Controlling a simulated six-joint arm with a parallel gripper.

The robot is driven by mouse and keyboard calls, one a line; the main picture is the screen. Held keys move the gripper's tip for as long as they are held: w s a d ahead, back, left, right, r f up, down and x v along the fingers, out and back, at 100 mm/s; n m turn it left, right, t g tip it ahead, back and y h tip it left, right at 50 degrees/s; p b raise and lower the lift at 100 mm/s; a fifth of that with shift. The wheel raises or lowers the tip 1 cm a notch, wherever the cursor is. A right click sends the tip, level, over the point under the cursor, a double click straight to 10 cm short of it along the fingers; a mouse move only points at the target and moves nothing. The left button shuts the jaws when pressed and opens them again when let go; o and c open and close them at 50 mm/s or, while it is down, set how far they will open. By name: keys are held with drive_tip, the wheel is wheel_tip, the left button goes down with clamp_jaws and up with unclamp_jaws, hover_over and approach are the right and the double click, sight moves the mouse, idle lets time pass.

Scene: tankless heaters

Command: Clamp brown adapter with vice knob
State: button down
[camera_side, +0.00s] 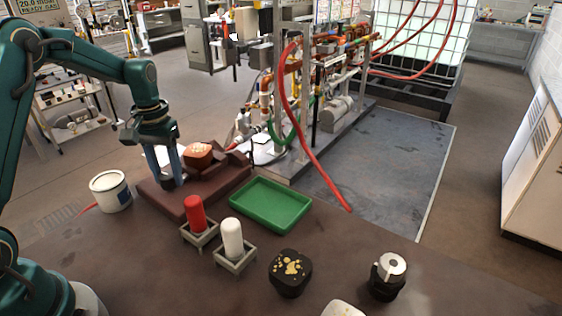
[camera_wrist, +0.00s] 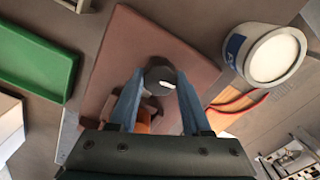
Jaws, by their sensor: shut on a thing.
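The brown adapter (camera_side: 199,155) sits on the dark reddish vice base (camera_side: 210,196), with pale marks on its top. In the wrist view, an orange-brown part, probably the adapter (camera_wrist: 144,119), is mostly hidden behind my gripper. The vice knob (camera_wrist: 160,80) is a dark round piece with a white mark, between my fingertips in the wrist view. My gripper (camera_side: 166,180) points down at the left part of the vice, left of the adapter. Its blue-grey fingers (camera_wrist: 160,92) are shut on the knob. In the side view the fingers hide the knob.
A white bucket (camera_side: 110,192) stands left of the vice. A green tray (camera_side: 270,205) lies to its right. A red bottle (camera_side: 195,213) and white bottle (camera_side: 232,238) stand in grey holders in front. A black block (camera_side: 290,274) and black cylinder (camera_side: 388,277) stand front right.

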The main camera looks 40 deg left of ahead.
sight(168, 174)
drive_tip(key=m, duration=0.5)
drive_tip(key=shift+m, duration=0.3)
idle(0.4)
drive_tip(key=c, duration=0.6)
unclamp_jaws()
drive_tip(key=shift+r, duration=2.6)
